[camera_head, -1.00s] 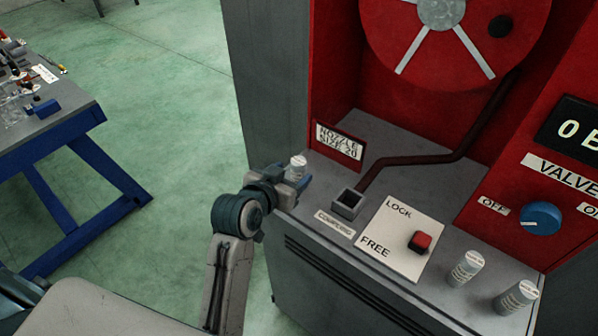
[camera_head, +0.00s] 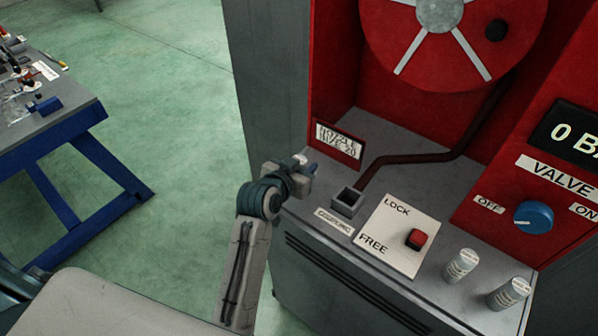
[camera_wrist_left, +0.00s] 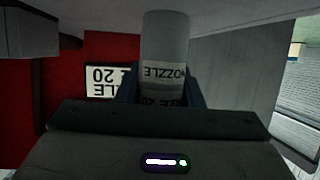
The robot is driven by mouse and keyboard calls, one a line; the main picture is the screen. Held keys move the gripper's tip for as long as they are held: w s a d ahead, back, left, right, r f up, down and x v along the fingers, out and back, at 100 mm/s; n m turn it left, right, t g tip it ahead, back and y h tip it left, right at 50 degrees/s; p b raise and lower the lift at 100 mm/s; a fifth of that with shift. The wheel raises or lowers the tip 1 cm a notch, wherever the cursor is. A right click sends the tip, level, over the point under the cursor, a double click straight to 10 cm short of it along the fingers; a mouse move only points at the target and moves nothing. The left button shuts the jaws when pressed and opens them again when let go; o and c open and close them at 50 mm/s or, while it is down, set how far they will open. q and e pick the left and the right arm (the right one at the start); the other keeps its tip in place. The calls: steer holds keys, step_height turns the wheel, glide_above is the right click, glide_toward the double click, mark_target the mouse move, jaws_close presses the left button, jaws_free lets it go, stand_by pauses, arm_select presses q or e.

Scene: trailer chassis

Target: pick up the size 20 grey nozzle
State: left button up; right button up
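The size 20 grey nozzle (camera_head: 299,159) is a small pale cylinder at the left edge of the machine's shelf, by the NOZZLE SIZE 20 sign (camera_head: 338,141). In the head view only its top shows above my left gripper (camera_head: 303,169). In the left wrist view the nozzle (camera_wrist_left: 164,45), with its label upside down, stands between the blue fingers of the left gripper (camera_wrist_left: 164,88). The fingers sit close on both sides of it. I cannot tell whether they press on it. My right gripper is not in view.
A square socket (camera_head: 347,201) and a LOCK/FREE plate with a red button (camera_head: 417,239) lie right of the nozzle. Two more grey nozzles, one (camera_head: 460,265) and another (camera_head: 509,294), stand at the front right. A blue-legged table (camera_head: 60,125) is far left.

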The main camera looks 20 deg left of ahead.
arm_select(q)
steer(key=c, duration=0.3)
steer(key=shift+r, duration=0.15)
